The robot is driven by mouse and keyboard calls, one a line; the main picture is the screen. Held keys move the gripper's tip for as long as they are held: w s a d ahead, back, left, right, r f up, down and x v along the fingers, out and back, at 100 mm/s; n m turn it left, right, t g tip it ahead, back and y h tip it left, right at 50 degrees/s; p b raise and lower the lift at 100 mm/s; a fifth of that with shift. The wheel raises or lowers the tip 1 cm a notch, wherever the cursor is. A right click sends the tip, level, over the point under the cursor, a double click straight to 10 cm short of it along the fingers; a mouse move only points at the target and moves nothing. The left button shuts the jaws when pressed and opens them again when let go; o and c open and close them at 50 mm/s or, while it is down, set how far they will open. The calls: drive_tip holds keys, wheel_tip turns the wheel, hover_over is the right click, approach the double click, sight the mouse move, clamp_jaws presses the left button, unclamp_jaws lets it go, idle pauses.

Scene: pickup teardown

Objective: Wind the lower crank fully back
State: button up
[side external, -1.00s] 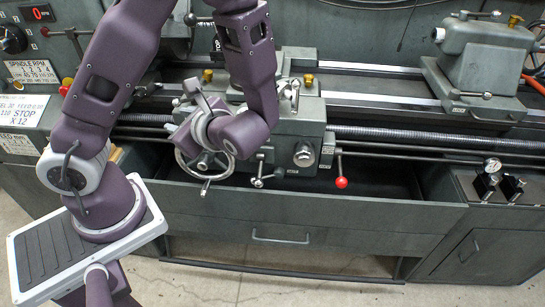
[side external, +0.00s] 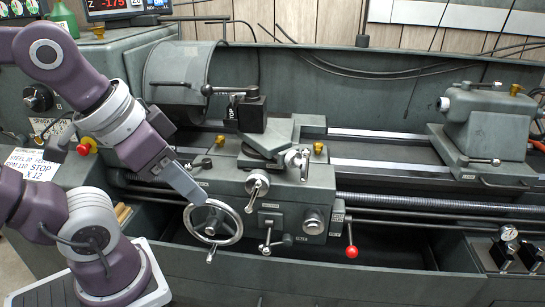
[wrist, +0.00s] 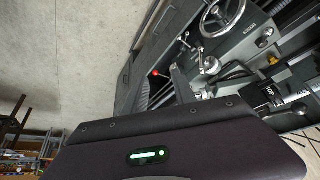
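The lathe carriage stands mid-picture in the side view. A crank with a silver hub and handle (side external: 257,185) is on its front face. A second crank (side external: 299,160) sits higher to the right on the slide. A large spoked handwheel (side external: 212,222) is lower left. My gripper (side external: 192,194) reaches down from the upper left, its grey fingers by the handwheel's upper rim, left of the lower crank. Contact with the wheel cannot be told. The fingers look like one block from here. The wrist view shows the handwheel (wrist: 222,15) upside down at upper right.
A red-knobbed lever (side external: 351,253) hangs at the apron's right. A small lever (side external: 268,246) is below the crank. The chuck guard (side external: 178,85) and tool post (side external: 249,112) stand behind. The tailstock (side external: 484,125) is far right, with open rails between.

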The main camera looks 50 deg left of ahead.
sight(260, 180)
drive_tip(key=w+a+f+n+g+h, duration=0.1)
drive_tip(key=w+a+f+n+g, duration=0.15)
drive_tip(key=w, duration=0.45)
drive_tip(key=w+a+f+n+g, duration=0.2)
drive_tip(key=w+n+g, duration=0.1)
drive_tip(key=w, duration=0.4)
drive_tip(key=w+a+f+n+g+y, duration=0.1)
drive_tip(key=w+a+f, duration=0.1)
drive_tip(key=f, duration=0.2)
drive_tip(key=w+a+f+n+y, duration=0.1)
drive_tip(key=w+a+f, duration=0.2)
drive_tip(key=f, duration=0.1)
drive_tip(key=w+a+f+n+g+y, duration=0.1)
drive_tip(key=w+a+f, duration=0.2)
drive_tip(key=f, duration=0.1)
drive_tip(key=shift+w+a+f+n+g+y, duration=0.1)
drive_tip(key=shift+w+a+n+g+y, duration=0.15)
drive_tip(key=shift+g+y, duration=0.1)
drive_tip(key=x, duration=0.6)
drive_tip(key=shift+s+a+f, duration=0.1)
drive_tip(key=shift+f, duration=0.15)
drive_tip(key=shift+a+f, duration=0.1)
drive_tip(key=shift+f, duration=0.2)
drive_tip(key=shift+c, duration=0.4)
clamp_jaws()
